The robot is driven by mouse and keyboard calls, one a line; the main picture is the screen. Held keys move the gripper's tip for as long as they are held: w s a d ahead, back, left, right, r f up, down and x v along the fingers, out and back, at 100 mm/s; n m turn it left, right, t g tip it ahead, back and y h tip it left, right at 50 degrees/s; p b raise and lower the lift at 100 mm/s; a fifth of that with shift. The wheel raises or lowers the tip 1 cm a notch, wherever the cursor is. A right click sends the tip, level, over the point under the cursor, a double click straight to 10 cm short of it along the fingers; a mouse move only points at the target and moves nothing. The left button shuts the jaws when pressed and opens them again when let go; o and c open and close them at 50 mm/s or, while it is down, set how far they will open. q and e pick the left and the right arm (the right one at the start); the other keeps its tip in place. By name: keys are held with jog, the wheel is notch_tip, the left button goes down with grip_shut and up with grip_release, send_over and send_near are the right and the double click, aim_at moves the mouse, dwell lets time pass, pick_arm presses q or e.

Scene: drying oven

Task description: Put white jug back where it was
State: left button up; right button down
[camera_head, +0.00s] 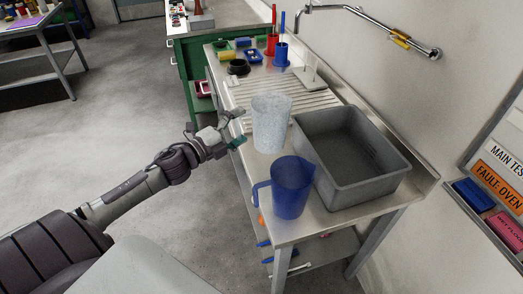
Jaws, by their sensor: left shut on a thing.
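The white jug (271,124) is pale, speckled and upright, over the metal table (316,219) between the ribbed drainboard and the grey basin. I cannot tell whether its base touches the tabletop. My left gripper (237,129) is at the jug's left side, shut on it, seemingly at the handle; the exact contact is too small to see. My right gripper is not in view.
A blue jug (291,190) stands at the table's near left edge, in front of the white jug. A grey basin (349,173) fills the right side. Behind are the ribbed drainboard (310,98), a small white rack (309,75) and red and blue holders. A wall tap (362,23) overhangs.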

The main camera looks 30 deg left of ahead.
pick_arm(q)
notch_tip(320, 180, down, 8)
jog(key=shift+b, duration=0.35)
jog(key=o, duration=1.5)
jog(key=shift+f, duration=0.15)
